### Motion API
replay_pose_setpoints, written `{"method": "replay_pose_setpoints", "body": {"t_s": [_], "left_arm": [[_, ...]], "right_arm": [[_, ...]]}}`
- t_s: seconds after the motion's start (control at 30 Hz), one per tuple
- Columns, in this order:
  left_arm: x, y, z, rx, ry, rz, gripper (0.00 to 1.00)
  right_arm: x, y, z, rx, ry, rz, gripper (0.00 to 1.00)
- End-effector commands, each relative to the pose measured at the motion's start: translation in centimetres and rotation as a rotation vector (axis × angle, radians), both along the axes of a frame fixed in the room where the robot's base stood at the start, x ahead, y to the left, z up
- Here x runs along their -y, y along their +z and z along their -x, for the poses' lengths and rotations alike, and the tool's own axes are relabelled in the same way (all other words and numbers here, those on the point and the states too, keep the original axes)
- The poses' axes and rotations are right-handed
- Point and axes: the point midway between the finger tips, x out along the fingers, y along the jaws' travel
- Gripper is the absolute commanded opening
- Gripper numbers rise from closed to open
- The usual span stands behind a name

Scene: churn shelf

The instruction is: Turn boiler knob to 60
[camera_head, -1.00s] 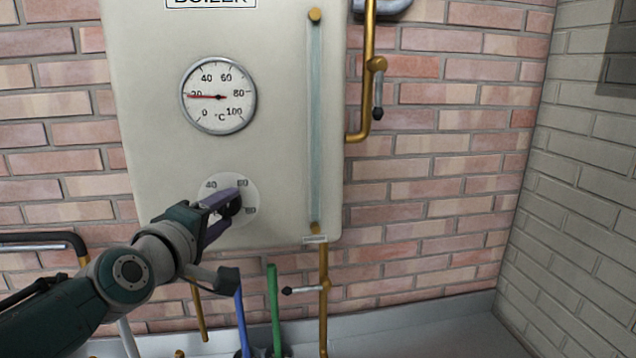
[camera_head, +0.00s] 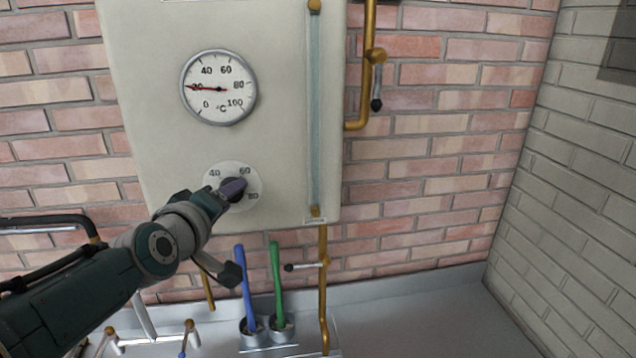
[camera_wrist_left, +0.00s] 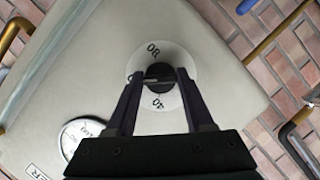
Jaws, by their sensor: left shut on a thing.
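The boiler (camera_head: 150,110) is a cream box on the brick wall. Its round white dial plate (camera_head: 212,184) is low on the front, with the numbers 40, 60 and 80 around a dark knob. My left gripper (camera_head: 235,188) is at the dial and covers most of the knob in the head view. In the left wrist view the black knob (camera_wrist_left: 159,72) sits between the fingertips of my left gripper (camera_wrist_left: 158,78), shut on it. A light mark on the knob points left there; the number beside it is hidden by a finger. My right gripper is not in view.
A thermometer (camera_head: 219,88) above the dial reads about 20. A sight tube (camera_head: 316,110) and brass pipes (camera_head: 366,75) are to the right. Blue (camera_head: 245,285) and green (camera_head: 276,280) handles stand below. A side wall closes off the right.

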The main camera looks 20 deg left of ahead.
Motion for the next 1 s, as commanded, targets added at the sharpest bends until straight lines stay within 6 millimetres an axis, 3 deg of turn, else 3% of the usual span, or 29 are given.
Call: {"method": "replay_pose_setpoints", "body": {"t_s": [0.2, 0.23, 0.47, 0.77, 1.0], "left_arm": [[0.0, 0.0, 0.0, 0.001, 0.001, 0.001, 0.0], [0.0, 0.0, 0.0, 0.001, 0.001, 0.001, 0.56], [0.0, 0.0, 0.0, 0.001, 0.001, 0.001, 0.82], [0.0, 0.1, 0.1, 0.001, 0.0, 0.002, 0.82], [0.6, 0.8, 2.4, 0.0, 0.001, 0.002, 0.82]], "right_arm": [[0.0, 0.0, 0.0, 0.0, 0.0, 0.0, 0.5], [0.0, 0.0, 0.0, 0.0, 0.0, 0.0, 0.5], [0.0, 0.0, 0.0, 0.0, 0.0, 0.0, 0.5], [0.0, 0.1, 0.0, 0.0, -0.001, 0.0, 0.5], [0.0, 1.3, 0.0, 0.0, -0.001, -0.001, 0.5]]}}
